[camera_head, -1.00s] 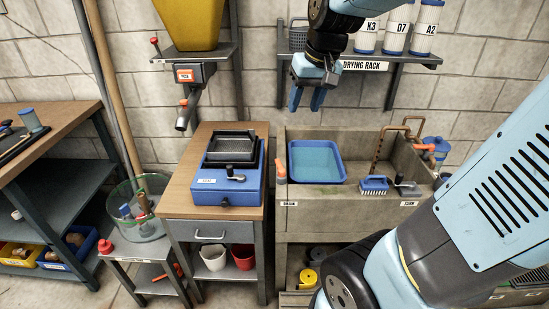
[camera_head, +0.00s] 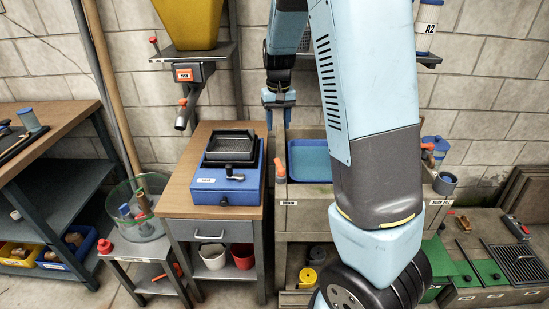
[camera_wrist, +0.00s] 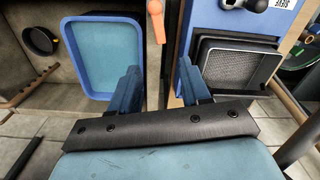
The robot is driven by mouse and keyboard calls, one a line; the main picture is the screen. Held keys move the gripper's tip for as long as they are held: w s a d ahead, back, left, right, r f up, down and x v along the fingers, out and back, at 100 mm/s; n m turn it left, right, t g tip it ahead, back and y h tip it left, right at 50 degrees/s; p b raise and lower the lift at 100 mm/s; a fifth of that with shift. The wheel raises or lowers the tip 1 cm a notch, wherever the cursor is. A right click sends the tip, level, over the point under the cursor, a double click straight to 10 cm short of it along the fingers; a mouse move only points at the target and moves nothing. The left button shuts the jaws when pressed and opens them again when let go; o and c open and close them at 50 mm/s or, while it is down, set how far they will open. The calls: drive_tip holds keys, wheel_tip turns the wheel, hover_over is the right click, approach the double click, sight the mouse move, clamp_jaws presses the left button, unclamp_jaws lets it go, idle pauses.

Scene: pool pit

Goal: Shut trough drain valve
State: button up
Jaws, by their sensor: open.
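The trough drain valve shows as an orange handle (camera_head: 280,168) at the left wall of the grey trough (camera_head: 305,196), above a small label that seems to read DRAIN. The handle stands roughly upright in the head view. In the wrist view the orange handle (camera_wrist: 155,20) lies beyond my fingertips, between the blue tray and the sieve box. My gripper (camera_head: 278,118) is open and empty, pointing down above the handle and apart from it. Its two spread fingers also show in the wrist view (camera_wrist: 161,85). The lower end of the valve is not clear.
A blue tray (camera_head: 308,160) sits in the trough just right of the handle. A blue sieve box (camera_head: 228,185) stands on the wooden cabinet to the left. A spout (camera_head: 184,115) hangs under the yellow hopper. My arm hides the trough's right part.

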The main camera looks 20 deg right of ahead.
sight(278, 161)
wheel_tip(278, 161, down, 14)
drive_tip(key=shift+r, duration=0.1)
idle(0.5)
drive_tip(key=shift+c, duration=0.5)
clamp_jaws()
